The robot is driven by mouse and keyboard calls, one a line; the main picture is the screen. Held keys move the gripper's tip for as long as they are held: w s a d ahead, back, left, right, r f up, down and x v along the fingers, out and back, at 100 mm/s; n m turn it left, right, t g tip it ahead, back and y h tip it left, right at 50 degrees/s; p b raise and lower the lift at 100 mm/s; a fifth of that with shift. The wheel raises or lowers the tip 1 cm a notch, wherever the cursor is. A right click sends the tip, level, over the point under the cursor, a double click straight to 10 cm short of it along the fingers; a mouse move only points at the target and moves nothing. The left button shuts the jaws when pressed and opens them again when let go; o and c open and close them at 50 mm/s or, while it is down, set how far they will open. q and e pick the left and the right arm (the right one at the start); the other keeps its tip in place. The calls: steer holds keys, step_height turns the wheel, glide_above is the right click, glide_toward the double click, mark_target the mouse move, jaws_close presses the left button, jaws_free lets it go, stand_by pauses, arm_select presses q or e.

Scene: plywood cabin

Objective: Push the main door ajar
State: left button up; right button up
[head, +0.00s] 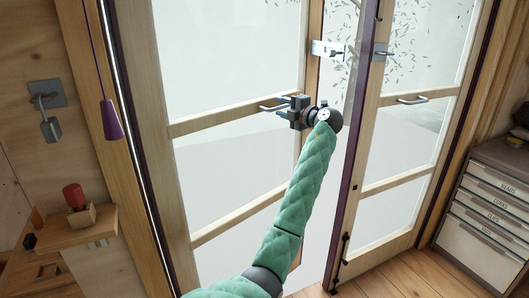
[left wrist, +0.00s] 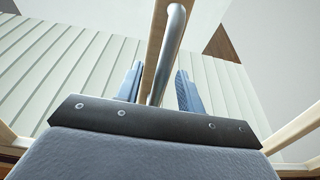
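The main door (head: 237,118) is a light wood frame with pale glass panes, left of centre in the head view. A pale gap (head: 334,120) shows between its right edge and the dark-edged leaf beside it. My left gripper (head: 281,105) is at this handle. In the left wrist view, the blue fingers of the left gripper (left wrist: 159,75) are apart, one on each side of the metal handle bar (left wrist: 172,40). Contact cannot be told. My right gripper is not in view.
A second glazed leaf (head: 405,145) with its own handle stands at right. Metal latch parts (head: 327,49) sit near the gap. A drawer cabinet (head: 484,220) stands far right. A wooden shelf (head: 70,232) with a red object is at left. Bare floor (head: 410,275) shows lower right.

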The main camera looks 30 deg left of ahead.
arm_select(q)
steer(key=b+v, duration=0.5)
steer(key=v, duration=0.2)
stand_by(0.7)
steer(key=shift+a, duration=0.1)
stand_by(0.3)
